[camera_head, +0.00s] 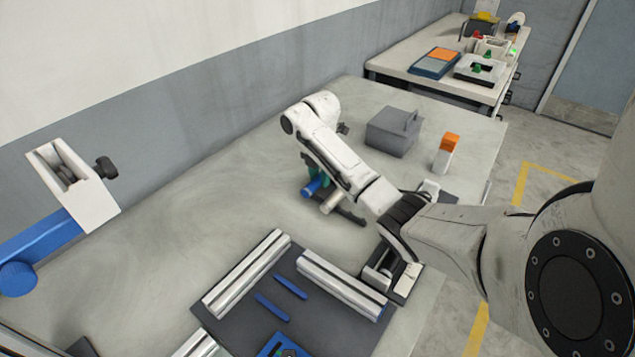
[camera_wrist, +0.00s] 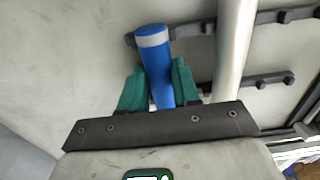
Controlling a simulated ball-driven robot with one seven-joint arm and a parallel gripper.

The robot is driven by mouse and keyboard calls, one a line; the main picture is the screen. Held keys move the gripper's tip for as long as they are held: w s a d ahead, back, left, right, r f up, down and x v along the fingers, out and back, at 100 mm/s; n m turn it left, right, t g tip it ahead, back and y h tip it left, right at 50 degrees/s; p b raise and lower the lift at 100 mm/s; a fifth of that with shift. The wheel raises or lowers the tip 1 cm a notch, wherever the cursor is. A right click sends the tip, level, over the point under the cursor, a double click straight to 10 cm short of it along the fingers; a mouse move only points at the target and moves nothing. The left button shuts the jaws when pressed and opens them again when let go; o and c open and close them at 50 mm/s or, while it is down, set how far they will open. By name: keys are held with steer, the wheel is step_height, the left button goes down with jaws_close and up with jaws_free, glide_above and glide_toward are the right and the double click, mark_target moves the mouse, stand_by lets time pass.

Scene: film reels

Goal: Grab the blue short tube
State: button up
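The blue short tube (camera_wrist: 155,72), with a pale grey band near its far end, lies between the green fingers of my gripper (camera_wrist: 159,68) in the wrist view. Both fingers sit flush against its sides, and my gripper looks shut on it. The tube's near end is hidden by the fingers and gripper body. In the head view, the blue tube (camera_head: 312,187) sticks out below my gripper (camera_head: 317,176), low at the dark rack (camera_head: 349,215). I cannot tell whether it still touches the rack.
A metallic tube (camera_wrist: 231,55) lies beside the blue one, close to the right finger. A grey box (camera_head: 392,134) and an orange-and-white block (camera_head: 446,150) stand behind on the table. A dark mat (camera_head: 235,318) with rails lies in front. The table left of the rack is clear.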

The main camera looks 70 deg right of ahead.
jaws_close()
